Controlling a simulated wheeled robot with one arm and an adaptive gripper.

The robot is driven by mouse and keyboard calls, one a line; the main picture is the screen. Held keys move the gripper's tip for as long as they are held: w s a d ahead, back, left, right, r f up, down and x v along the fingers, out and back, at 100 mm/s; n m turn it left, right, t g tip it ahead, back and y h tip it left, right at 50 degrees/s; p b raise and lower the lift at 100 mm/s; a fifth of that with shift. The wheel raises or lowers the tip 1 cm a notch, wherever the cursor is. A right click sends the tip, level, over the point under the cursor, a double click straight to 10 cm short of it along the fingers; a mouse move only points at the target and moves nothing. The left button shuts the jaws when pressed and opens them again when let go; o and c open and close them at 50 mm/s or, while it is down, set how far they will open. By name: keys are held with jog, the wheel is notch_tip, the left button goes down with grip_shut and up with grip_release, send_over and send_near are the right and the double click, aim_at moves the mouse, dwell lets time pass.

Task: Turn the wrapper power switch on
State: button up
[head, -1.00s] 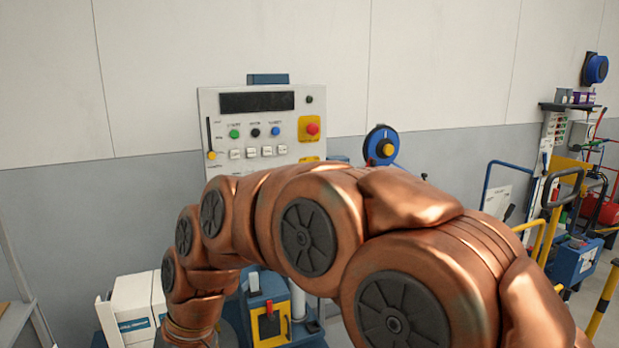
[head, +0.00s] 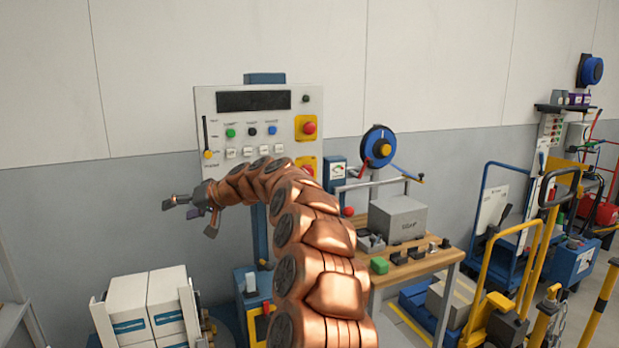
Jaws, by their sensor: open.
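The light grey wrapper control panel (head: 215,135) stands against the wall, with a dark display (head: 253,101) at its top. It carries green, black and blue buttons, a row of white keys and a red button on a yellow plate (head: 308,128). A lever with a yellow knob (head: 207,154) sits at its left edge. A second red control on yellow (head: 306,168) shows lower right, partly behind my arm. I cannot tell which control is the power switch. My gripper (head: 188,215) is open and empty, left of and below the panel in the picture, pointing left.
White cartons (head: 150,300) are stacked below my gripper. A wooden bench (head: 440,264) with a grey box (head: 398,218) stands right of my arm. A blue reel (head: 380,146) is beside the panel. Carts and yellow rails crowd the right side.

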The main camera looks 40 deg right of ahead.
jog(key=w+d+f+m+t+h, duration=0.1)
jog(key=w+d+m+t+h, duration=0.2)
jog(key=d, duration=1.1)
jog(key=n+t+h+b, duration=0.1)
jog(key=t+h+b, duration=0.15)
jog(key=h, duration=0.75)
send_near(309, 174)
jog(key=w, duration=0.2)
jog(key=shift+t, duration=0.25)
jog(key=shift+d+p+x, duration=0.2)
jog(key=shift+p+x, duration=1.05)
jog(key=shift+x, duration=0.25)
jog(key=shift+d+p+x, duration=0.2)
jog(key=shift+p+x, duration=1.05)
jog(key=shift+x, duration=0.2)
jog(key=shift+w+d+f+p, duration=0.2)
jog(key=shift+w+p, duration=0.35)
jog(key=shift+p, duration=0.4)
jog(key=shift+w+d+p, duration=0.1)
jog(key=shift+w+p, duration=0.15)
jog(key=shift+p, duration=0.05)
jog(key=shift+f, duration=0.1)
